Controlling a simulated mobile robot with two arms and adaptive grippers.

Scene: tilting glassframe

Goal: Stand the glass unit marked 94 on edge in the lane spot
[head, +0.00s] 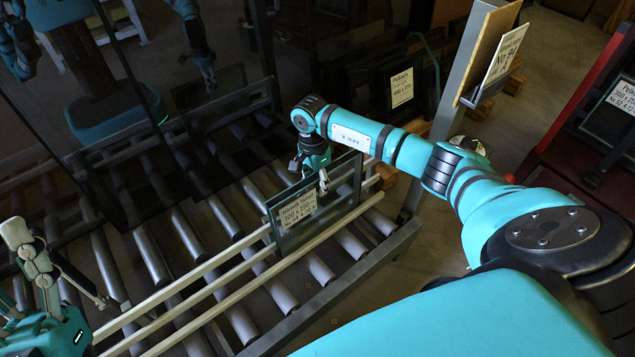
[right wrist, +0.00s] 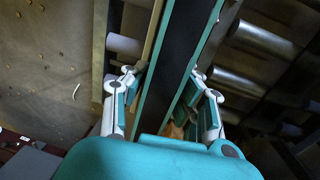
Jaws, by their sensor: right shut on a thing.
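A glass unit (head: 337,192) with teal edges and a white label (head: 298,209) is upright on edge at the pale rails of the roller conveyor. The label's small print is too unclear for me to read a 94. My right gripper (head: 318,180) is shut on the unit's top edge. In the right wrist view my right gripper (right wrist: 167,88) has one finger on each side of the dark unit (right wrist: 182,50). I cannot tell whether its bottom edge touches the rollers. My left gripper (head: 55,268) is at the lower left, apart from the unit, fingers spread and empty.
Pale rails (head: 190,290) run lengthwise over the grey rollers (head: 150,252). A large dark glass pane at the left mirrors my body. Another labelled unit (head: 401,88) stands behind the conveyor. A post with a labelled board (head: 504,55) and a red rack (head: 570,125) stand right.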

